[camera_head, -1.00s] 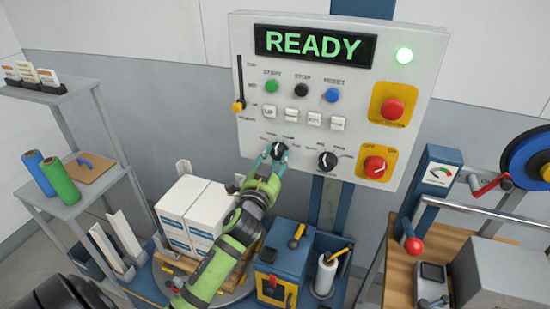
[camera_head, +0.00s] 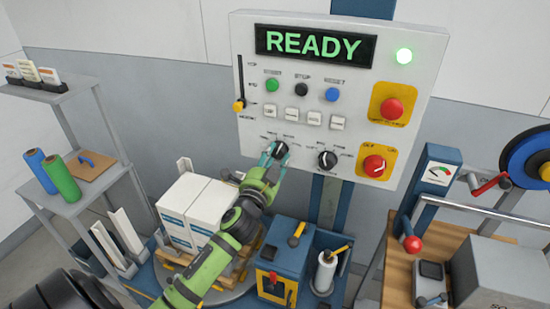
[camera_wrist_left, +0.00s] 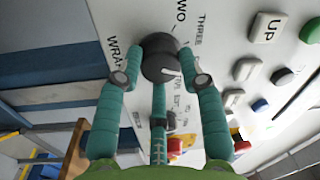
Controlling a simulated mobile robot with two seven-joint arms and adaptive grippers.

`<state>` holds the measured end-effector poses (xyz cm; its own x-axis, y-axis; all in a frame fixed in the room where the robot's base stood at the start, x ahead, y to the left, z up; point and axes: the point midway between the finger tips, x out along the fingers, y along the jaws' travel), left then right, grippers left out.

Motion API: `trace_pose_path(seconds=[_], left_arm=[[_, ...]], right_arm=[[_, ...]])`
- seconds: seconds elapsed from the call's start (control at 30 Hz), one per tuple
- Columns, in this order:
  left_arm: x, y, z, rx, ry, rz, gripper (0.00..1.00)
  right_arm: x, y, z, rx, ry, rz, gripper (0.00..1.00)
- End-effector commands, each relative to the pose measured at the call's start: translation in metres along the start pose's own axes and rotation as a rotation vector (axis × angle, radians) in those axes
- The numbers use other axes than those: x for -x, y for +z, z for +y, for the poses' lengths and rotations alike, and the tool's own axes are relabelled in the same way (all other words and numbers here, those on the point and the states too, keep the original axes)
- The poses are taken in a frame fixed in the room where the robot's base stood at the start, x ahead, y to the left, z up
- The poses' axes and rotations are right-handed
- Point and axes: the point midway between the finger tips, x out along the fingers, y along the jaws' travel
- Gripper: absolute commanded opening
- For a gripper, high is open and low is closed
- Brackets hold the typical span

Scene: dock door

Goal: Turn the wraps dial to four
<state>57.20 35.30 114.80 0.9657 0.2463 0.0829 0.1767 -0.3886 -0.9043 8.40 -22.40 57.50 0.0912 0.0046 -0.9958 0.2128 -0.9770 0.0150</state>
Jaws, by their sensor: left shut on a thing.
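The wraps dial (camera_head: 281,149) is a black knob low on the light control panel (camera_head: 222,148). The left wrist view shows this dial (camera_wrist_left: 158,52) close up, with a white mark on its near face. Printing beside it reads "WRA", "TWO" and "THREE"; other labels are too small or covered. Which number the mark meets, I cannot tell. My left gripper (camera_head: 273,154) reaches up from below, its teal fingers around the dial and shut on it. My right gripper is not in view.
A second black dial (camera_head: 327,160) sits just right. A row of white buttons (camera_head: 295,116) is above, and a red knob on yellow (camera_head: 375,165) is further right. The display (camera_head: 315,45) reads READY. White boxes (camera_head: 195,208) stand below, near my left arm.

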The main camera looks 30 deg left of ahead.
Motion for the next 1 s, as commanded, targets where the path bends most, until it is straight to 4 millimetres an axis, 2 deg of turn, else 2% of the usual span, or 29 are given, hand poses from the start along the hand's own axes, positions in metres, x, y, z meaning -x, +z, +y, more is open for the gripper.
trace_pose_path(seconds=[0.23,0.27,0.3,0.63,0.73,0.87,1.0], left_arm=[[0.0,0.003,0.002,-0.001,0.004,-0.008,0.06],[0.0,0.003,0.002,-0.001,0.004,-0.008,0.47],[0.0,0.003,0.002,0.0,0.004,-0.007,0.63],[0.001,0.001,0.0,0.001,0.001,-0.002,0.63],[0.006,0.001,0.001,0.001,0.002,-0.002,0.63],[0.025,0.001,0.002,0.002,0.003,-0.003,0.63],[0.055,0.002,0.002,0.003,0.004,-0.005,0.63]], right_arm=[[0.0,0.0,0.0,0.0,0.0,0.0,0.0],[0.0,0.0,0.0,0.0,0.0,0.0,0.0],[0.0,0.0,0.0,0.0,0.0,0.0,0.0],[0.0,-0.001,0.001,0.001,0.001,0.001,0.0],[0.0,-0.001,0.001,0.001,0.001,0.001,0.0],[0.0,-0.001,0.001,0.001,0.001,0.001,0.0],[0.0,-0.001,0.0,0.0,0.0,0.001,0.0]])
